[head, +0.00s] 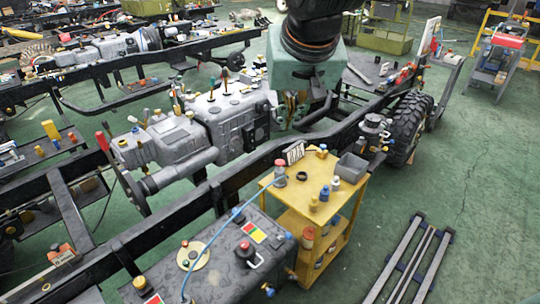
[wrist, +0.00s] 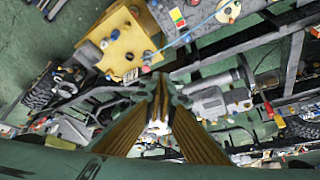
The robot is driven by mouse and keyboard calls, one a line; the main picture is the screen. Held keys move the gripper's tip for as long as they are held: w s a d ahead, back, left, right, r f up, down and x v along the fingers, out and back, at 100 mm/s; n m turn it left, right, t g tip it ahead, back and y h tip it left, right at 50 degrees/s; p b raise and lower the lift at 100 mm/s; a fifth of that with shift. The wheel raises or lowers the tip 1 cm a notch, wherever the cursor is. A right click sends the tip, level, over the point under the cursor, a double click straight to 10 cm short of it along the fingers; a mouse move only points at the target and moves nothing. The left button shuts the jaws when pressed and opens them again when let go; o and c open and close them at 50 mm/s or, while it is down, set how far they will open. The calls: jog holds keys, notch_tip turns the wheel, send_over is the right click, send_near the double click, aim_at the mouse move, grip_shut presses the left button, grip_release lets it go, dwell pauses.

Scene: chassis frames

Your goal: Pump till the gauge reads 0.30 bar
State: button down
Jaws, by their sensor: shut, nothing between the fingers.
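A small grey cylinder with a red top (head: 280,172), which looks like the pump, stands on the yellow cart (head: 267,184) at its left back corner. A blue hose (head: 236,214) runs from it to the dark tank (head: 218,284) in front. A pale round disc (head: 193,256) lies on the tank; I cannot tell whether it is the gauge, and no reading is legible. My gripper (head: 288,112) is above and behind the cart, apart from the cylinder. In the wrist view, its gold fingers (wrist: 160,88) meet, shut and empty, with the red-topped cylinder (wrist: 147,58) beyond them.
The cart also carries a grey bin (head: 351,167), a black ring (head: 304,176) and small bottles (head: 325,193). A chassis rail (head: 225,190) and a grey gearbox (head: 225,120) lie close to my gripper.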

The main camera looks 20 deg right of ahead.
jog(key=w+d+f+m+t, duration=0.1)
jog(key=w+d+f, duration=0.35)
jog(key=w, duration=0.45)
jog(key=w+d+f+m+t, duration=0.15)
jog(key=w+d+f, duration=0.35)
jog(key=w, duration=0.5)
jog(key=m+t+y, duration=0.1)
jog(key=m, duration=0.3)
send_over(281, 162)
notch_tip(281, 162, down, 21)
jog(key=shift+d+f+n, duration=0.1)
jog(key=shift+f+n, duration=0.1)
jog(key=shift+n, duration=0.05)
jog(key=shift+f+b, duration=2.7)
jog(key=shift+f, duration=1.55)
jog(key=shift+f+b, duration=0.35)
jog(key=shift+f, duration=0.1)
